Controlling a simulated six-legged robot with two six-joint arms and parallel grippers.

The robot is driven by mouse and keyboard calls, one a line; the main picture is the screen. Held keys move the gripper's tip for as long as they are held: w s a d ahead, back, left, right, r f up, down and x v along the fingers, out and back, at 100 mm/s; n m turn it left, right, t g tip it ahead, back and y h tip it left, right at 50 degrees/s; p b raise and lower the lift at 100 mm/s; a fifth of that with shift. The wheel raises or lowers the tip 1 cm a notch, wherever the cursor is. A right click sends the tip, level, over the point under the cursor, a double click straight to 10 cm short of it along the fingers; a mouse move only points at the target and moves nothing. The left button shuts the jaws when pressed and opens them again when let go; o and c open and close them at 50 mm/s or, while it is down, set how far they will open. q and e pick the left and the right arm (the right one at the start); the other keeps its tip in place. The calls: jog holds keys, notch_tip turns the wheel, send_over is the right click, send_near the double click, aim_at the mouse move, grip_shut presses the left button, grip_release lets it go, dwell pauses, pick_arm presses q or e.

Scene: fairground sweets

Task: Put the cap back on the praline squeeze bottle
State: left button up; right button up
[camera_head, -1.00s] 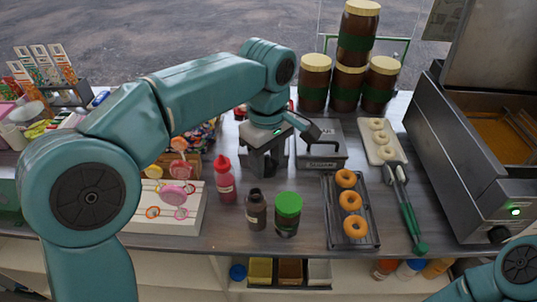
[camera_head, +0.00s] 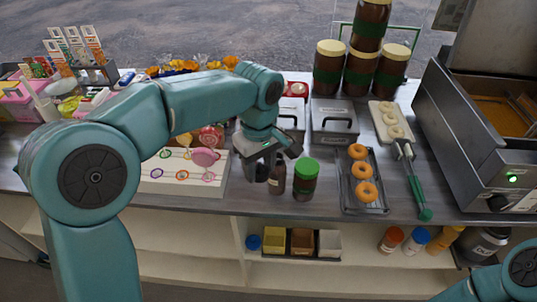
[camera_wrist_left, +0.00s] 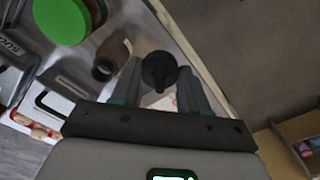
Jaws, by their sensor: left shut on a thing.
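The dark brown praline squeeze bottle (camera_head: 277,182) stands upright on the counter, its top partly behind my gripper. In the left wrist view the bottle (camera_wrist_left: 106,68) shows an open, capless mouth. My left gripper (camera_head: 260,172) is just left of the bottle, near the counter's front. It is shut on a dark cap (camera_wrist_left: 160,72), which shows between the fingertips in the wrist view, apart from the bottle mouth. My right gripper is out of view; only part of that arm shows at the lower right.
A green-lidded jar (camera_head: 305,181) stands close to the bottle's right. A rack of doughnuts (camera_head: 380,205) lies further right, with green-handled tongs (camera_head: 414,190). A white lollipop board (camera_head: 157,187) is on the left. The counter's front edge is close.

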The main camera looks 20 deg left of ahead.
pick_arm(q)
jog(key=f+m, duration=0.3)
jog(key=s+a+f+m, duration=0.1)
jog(key=f+m, duration=0.7)
jog(key=shift+s+a+f, duration=0.15)
jog(key=shift+s+a, duration=0.1)
jog(key=shift+a, duration=0.1)
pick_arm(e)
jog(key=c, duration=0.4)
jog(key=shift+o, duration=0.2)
